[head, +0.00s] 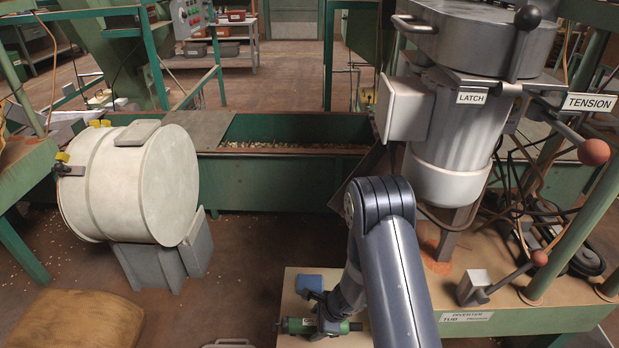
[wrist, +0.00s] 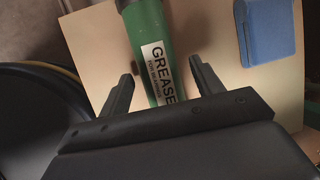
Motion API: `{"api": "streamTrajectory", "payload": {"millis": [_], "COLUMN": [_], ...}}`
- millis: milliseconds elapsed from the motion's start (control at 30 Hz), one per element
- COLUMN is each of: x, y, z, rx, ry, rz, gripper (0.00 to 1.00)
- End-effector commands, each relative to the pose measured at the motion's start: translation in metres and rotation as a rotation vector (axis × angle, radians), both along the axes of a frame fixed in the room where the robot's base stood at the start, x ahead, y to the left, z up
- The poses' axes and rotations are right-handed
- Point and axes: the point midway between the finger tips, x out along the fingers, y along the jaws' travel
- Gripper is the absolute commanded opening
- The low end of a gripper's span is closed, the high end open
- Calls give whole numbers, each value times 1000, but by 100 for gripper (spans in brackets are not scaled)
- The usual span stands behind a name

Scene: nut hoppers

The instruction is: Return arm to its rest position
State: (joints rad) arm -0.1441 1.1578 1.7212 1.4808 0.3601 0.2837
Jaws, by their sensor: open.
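My gripper (wrist: 159,82) is open in the wrist view, its two dark fingers spread apart. A green grease tube (wrist: 141,35) with a white "GREASE" label lies on a tan board (wrist: 207,30), and part of the tube shows between the fingers, apart from them. In the head view my arm reaches down from the lower right, and its gripper end (head: 322,318) is low over the board (head: 288,283), close by the green grease tube (head: 298,325). The fingers are hard to make out there.
A blue block (head: 311,281) lies on the board behind the tube. A motor with a LATCH label (head: 471,98) and a TENSION lever (head: 594,152) stand right of my arm. A white drum (head: 110,185) and a sack (head: 80,320) are at left.

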Motion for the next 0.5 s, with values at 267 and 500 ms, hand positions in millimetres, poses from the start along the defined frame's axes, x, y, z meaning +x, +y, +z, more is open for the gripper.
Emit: {"api": "streamTrajectory", "payload": {"millis": [267,500], "x": [1,0], "y": [0,0], "z": [28,28], "rx": [0,0], "ry": [-2,-1], "rz": [-1,0], "gripper": [62,62]}}
